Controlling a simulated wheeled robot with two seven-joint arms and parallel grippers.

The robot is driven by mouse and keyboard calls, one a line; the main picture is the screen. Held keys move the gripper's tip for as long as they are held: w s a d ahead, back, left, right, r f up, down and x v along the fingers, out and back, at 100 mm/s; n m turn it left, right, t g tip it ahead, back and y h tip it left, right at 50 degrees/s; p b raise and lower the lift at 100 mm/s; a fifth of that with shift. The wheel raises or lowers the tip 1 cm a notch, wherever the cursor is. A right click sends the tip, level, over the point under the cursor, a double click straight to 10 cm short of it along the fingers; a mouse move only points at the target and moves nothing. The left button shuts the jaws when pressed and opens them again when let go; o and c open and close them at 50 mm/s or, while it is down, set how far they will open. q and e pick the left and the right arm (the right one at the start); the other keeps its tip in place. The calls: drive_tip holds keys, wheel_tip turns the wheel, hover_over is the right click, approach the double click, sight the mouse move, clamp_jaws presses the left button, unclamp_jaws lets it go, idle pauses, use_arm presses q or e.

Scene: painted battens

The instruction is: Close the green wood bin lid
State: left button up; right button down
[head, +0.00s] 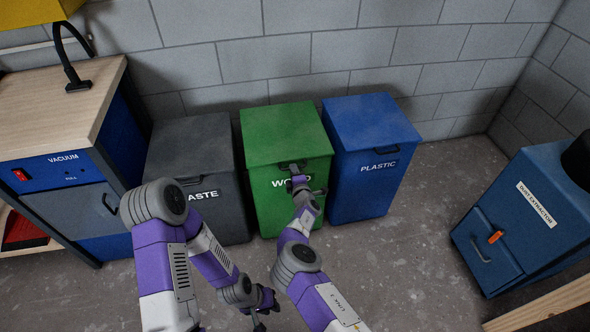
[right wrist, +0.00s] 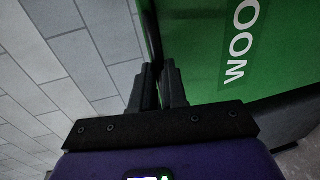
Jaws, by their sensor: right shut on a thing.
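The green wood bin (head: 268,207) stands against the wall between a grey bin and a blue bin. Its lid (head: 283,133) lies down over the top and looks flat or nearly flat; I cannot tell if a small gap remains. My right gripper (head: 297,178) is at the lid's front edge, shut on the dark lid handle (head: 288,166), which it partly hides. In the right wrist view, the gripper's fingers (right wrist: 160,88) are close together beside the green front with its white lettering. My left gripper (head: 264,308) hangs low over the floor, away from the bins; its fingers are unclear.
The grey waste bin (head: 190,146) and blue plastic bin (head: 367,123) flank the green one, lids down. A workbench (head: 62,98) with a vacuum cabinet is at left. A blue dust extractor (head: 530,215) is at right. Floor between it and the bins is clear.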

drive_tip(key=f, duration=0.2)
drive_tip(key=shift+s+d+f, duration=0.15)
drive_tip(key=shift+s+f, duration=0.15)
drive_tip(key=shift+s, duration=0.05)
drive_tip(key=c, duration=1.6)
unclamp_jaws()
drive_tip(key=shift+g, duration=0.3)
drive_tip(key=o, duration=0.4)
drive_tip(key=shift+w+f, duration=0.1)
drive_tip(key=shift+f, duration=0.2)
drive_tip(key=shift+o, duration=0.2)
drive_tip(key=r+p+v, duration=0.1)
drive_tip(key=p+v, duration=0.3)
drive_tip(key=v, duration=0.3)
